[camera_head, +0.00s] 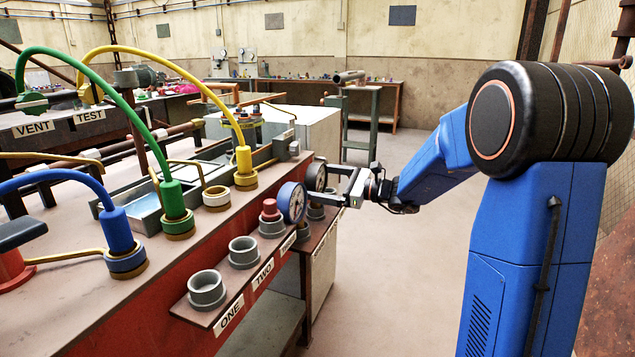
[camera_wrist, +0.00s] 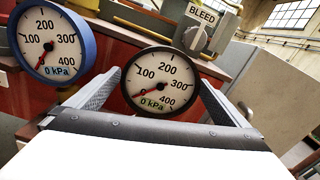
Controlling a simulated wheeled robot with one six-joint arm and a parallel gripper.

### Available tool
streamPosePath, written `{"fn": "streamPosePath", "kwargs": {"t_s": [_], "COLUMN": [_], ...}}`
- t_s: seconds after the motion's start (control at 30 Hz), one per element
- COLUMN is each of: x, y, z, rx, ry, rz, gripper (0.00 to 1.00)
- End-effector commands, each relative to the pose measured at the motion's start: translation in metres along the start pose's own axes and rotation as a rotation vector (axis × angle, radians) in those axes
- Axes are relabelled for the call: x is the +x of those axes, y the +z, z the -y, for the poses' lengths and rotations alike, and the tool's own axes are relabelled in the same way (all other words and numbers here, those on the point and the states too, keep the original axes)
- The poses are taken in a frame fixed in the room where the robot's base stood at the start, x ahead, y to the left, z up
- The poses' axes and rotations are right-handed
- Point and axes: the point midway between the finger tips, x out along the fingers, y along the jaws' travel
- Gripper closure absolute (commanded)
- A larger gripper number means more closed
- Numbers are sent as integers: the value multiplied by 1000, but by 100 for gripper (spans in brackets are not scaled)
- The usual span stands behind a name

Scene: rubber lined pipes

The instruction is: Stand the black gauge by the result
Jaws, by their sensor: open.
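The black gauge (camera_head: 316,177), a round white dial with a black rim, stands upright at the far end of the socket ledge, beyond the blue gauge (camera_head: 292,203). In the wrist view the black gauge (camera_wrist: 160,82) shows 0 kPa with its needle by zero. My gripper (camera_head: 322,182) is open, its fingers on either side of the black gauge; whether they touch it I cannot tell. The blue gauge (camera_wrist: 52,40) also reads 0 kPa. Grey sockets stand over labels ONE (camera_head: 229,315) and TWO (camera_head: 262,274); both look empty. A third label is too small to read surely.
A red-topped plug (camera_head: 270,210) stands in a grey socket near the blue gauge. Blue (camera_head: 118,232), green (camera_head: 173,200) and yellow (camera_head: 244,160) hoses rise from the bench top. A BLEED knob (camera_wrist: 195,38) sits behind the black gauge. VENT and TEST signs hang at left. Floor at right is clear.

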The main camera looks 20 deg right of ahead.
Motion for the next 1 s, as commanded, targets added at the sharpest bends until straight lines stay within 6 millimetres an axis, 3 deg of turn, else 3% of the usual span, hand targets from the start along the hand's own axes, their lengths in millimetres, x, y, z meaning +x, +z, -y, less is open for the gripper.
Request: {"fn": "streamPosePath", "kwargs": {"t_s": [0.27,1.0], "x": [-17,-138], "y": [0,0], "z": [1,1], "rx": [0,-1], "ry": [-3,-4], "rz": [-1,0], "gripper": [1,1]}}
